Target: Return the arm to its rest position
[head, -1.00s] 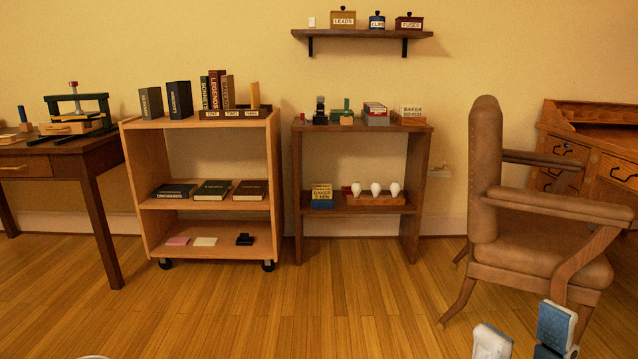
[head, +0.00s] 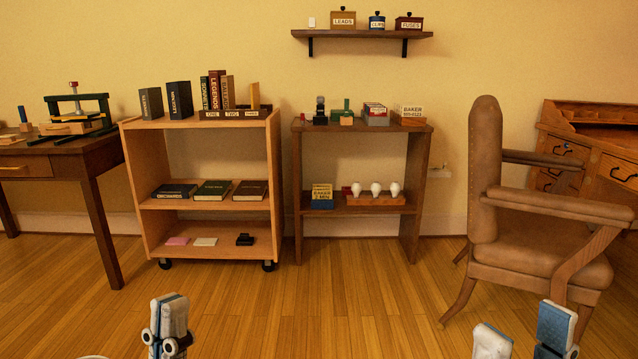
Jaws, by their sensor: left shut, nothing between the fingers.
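My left gripper (head: 169,312) stands upright at the bottom left of the head view, in front of the book cart. Its two pale, blue-edged fingers are together, with nothing between them. My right gripper (head: 524,325) is at the bottom right, below the armchair. Its two fingers are well apart, and nothing shows between them. Its lower parts are cut off by the frame edge. Both grippers appear clear of the furniture.
A wooden book cart (head: 205,205) and a dark shelf unit (head: 416,190) stand against the wall. A desk (head: 95,165) is at the left; a brown armchair (head: 485,180) and a roll-top desk (head: 590,125) are at the right. The floor (head: 340,310) between my grippers is clear.

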